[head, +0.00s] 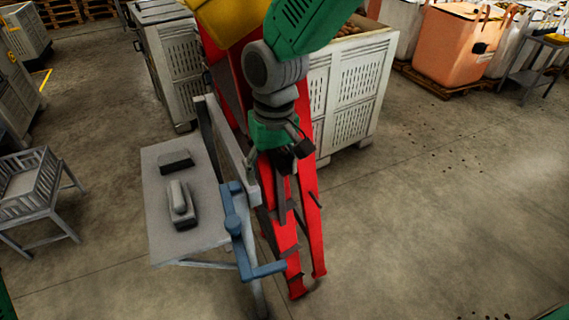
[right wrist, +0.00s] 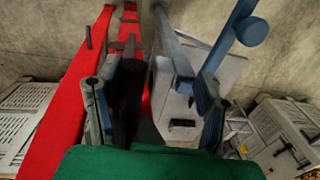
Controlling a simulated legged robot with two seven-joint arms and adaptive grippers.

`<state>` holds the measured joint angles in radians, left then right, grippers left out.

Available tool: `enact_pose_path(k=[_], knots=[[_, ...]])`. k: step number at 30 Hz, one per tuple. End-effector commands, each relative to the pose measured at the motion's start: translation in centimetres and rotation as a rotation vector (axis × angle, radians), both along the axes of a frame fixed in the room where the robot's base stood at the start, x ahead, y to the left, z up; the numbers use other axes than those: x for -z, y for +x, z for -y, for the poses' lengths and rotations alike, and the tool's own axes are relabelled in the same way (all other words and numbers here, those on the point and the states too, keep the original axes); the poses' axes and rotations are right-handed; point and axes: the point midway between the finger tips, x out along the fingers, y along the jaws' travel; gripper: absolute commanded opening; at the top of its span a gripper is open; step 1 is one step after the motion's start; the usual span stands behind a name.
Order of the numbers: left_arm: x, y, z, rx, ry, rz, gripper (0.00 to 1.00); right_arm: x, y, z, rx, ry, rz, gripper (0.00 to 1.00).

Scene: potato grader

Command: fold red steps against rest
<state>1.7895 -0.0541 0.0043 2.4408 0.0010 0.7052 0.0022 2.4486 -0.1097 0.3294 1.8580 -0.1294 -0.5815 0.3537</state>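The red steps (head: 309,220) stand tall and narrow in the middle of the head view, with their feet on the floor and their legs close together. In the right wrist view, a red leg (right wrist: 68,105) runs along the left. The grey rest (head: 232,150), a frame with a blue crank-like handle (head: 236,222), stands just left of the steps. My right gripper (head: 278,172) is at the steps, beside the rest. In the right wrist view its fingers (right wrist: 158,105) are apart, with a dark bar and grey framing showing between them; contact is unclear. My left gripper is out of view.
A grey table (head: 160,220) with two dark-based blocks stands left of the rest. Slatted crates (head: 345,100) stand behind the steps, and a slatted bin on legs (head: 30,190) is at the left. The floor at right is clear.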

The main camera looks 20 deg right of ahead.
Motion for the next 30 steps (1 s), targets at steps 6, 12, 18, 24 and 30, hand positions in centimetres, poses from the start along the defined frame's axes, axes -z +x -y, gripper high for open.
enact_pose_path(k=[6, 12, 18, 24, 30], knots=[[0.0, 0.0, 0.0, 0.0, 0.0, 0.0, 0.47, -0.2, 0.2, 0.3, -0.003, 0.028, 0.01, 0.41], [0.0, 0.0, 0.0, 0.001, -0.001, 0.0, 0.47, -0.2, 0.2, 0.5, -0.003, 0.027, 0.008, 0.41], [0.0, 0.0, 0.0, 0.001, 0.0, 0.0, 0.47, -0.1, 0.1, 0.2, -0.004, 0.019, 0.005, 0.41], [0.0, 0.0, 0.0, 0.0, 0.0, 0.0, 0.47, 0.0, 0.1, 0.4, -0.004, 0.021, 0.003, 0.41], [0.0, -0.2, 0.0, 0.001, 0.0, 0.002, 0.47, -0.1, 0.0, 0.6, -0.004, 0.024, 0.001, 0.41]])
